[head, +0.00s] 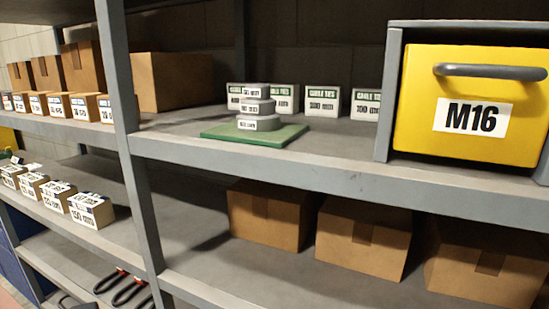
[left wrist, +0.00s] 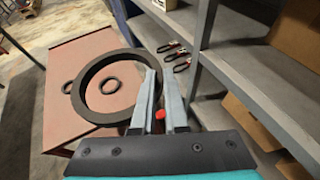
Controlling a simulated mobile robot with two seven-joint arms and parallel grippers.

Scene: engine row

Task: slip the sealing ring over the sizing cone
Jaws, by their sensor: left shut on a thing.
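The sizing cone (head: 258,108) is a grey stepped stack with labelled tiers, narrower towards the top. It stands upright on a green plate (head: 218,133) on the middle shelf in the head view, with no ring around it. My left gripper (left wrist: 161,72) shows only in the left wrist view, its fingers shut on the right side of a large black sealing ring (left wrist: 86,84). The ring is held above a reddish-brown tabletop. The head view shows neither gripper, and my right gripper is in neither view.
Two smaller black rings (left wrist: 110,85) lie on the reddish-brown table (left wrist: 62,58). Cable tie boxes (head: 323,101) stand behind the cone. A yellow M16 drawer (head: 425,85) is to its right and a grey shelf post (head: 126,120) to its left.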

